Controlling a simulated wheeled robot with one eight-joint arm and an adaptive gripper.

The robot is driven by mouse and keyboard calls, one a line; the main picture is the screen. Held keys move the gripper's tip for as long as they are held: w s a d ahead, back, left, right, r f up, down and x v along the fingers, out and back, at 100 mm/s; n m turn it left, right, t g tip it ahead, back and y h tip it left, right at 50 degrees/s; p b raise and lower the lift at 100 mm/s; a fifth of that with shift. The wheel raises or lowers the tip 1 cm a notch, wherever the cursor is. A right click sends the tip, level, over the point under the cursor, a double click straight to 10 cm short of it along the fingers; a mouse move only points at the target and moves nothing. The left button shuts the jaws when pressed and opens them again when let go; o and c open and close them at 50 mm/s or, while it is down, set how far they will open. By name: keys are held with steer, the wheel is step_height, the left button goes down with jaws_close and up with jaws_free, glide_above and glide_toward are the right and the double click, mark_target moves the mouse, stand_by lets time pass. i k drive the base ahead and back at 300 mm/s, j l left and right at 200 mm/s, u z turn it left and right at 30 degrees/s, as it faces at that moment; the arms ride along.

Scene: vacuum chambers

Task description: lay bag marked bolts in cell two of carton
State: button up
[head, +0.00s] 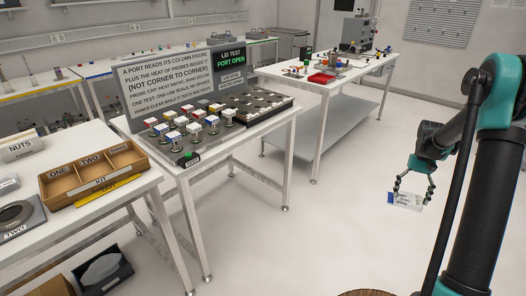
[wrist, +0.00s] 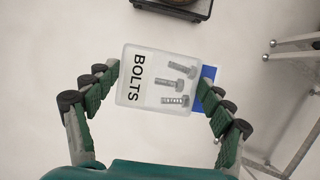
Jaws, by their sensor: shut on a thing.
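My gripper (head: 410,190) is shut on the bag marked BOLTS (head: 405,201), to the right in the head view, over open floor and apart from the tables. In the wrist view my gripper (wrist: 154,98) has a finger on each side of the bag (wrist: 150,80). The bag is clear and white, with several bolts pictured and a blue strip at one edge. The brown carton (head: 97,187) lies on the white table at the left, with cells marked ONE, TWO and THREE. Cell two (head: 95,171) is the middle one and looks empty.
A yellow strip (head: 107,194) lies along the carton's front. A table with a sign and probes (head: 194,132) stands beside it. Open floor (head: 300,235) separates me from the tables.

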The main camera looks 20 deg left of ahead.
mark_target(98, 175)
steer(key=u, duration=1.8)
